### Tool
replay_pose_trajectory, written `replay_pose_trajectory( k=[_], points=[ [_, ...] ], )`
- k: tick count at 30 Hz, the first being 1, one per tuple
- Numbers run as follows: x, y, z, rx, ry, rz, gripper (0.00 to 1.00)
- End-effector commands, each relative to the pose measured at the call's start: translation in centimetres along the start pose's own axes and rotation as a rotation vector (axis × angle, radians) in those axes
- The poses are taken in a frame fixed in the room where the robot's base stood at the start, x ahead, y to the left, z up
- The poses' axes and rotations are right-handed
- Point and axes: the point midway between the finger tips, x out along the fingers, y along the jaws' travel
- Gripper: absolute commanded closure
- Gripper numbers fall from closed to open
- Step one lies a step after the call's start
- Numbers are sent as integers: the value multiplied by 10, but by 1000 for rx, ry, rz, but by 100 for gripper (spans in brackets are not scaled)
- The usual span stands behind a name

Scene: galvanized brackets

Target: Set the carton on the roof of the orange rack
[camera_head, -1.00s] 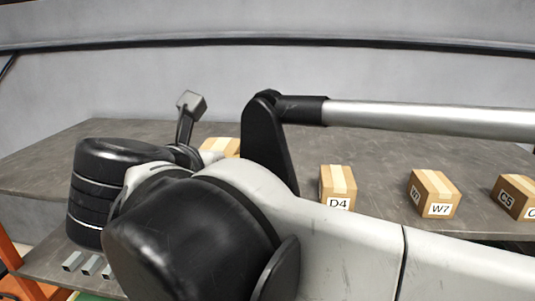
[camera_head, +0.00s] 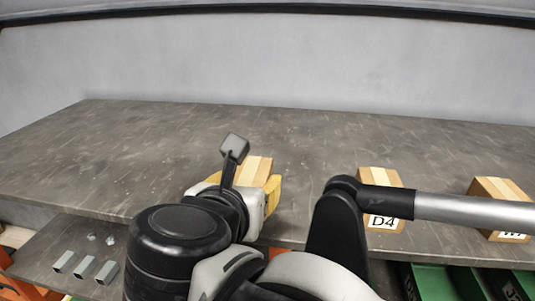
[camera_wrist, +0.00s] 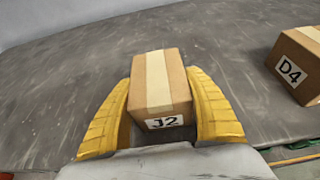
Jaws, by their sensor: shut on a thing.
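The carton marked J2 (camera_wrist: 160,85), brown with a pale tape strip, sits between the two yellow fingers of my gripper (camera_wrist: 158,92) in the wrist view. My gripper is shut on it. In the head view the carton (camera_head: 254,169) shows partly behind my wrist, with my gripper (camera_head: 250,185) near the front edge of the rack's grey roof (camera_head: 150,150). The roof is a worn metal sheet with orange frame parts below it. Whether the carton's underside touches the roof is hidden.
A carton marked D4 (camera_head: 380,215) stands right of the held one, with a gap; it also shows in the wrist view (camera_wrist: 296,65). Another carton (camera_head: 500,205) stands farther right. Grey brackets (camera_head: 85,267) lie on a lower shelf. The roof behind and left is clear.

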Motion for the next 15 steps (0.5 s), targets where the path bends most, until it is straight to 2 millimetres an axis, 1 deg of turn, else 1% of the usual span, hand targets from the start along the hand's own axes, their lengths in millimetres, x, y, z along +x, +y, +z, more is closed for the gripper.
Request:
replay_pose_trajectory(
  k=[4, 5, 6, 15],
  points=[
    [2, 0, -4, 0, -1, 0, 81],
    [2, 0, -4, 0, 0, 0, 34],
    [2, 0, -3, 0, -1, 0, 22],
    [1, 0, -2, 0, -1, 0, 21]
  ],
)
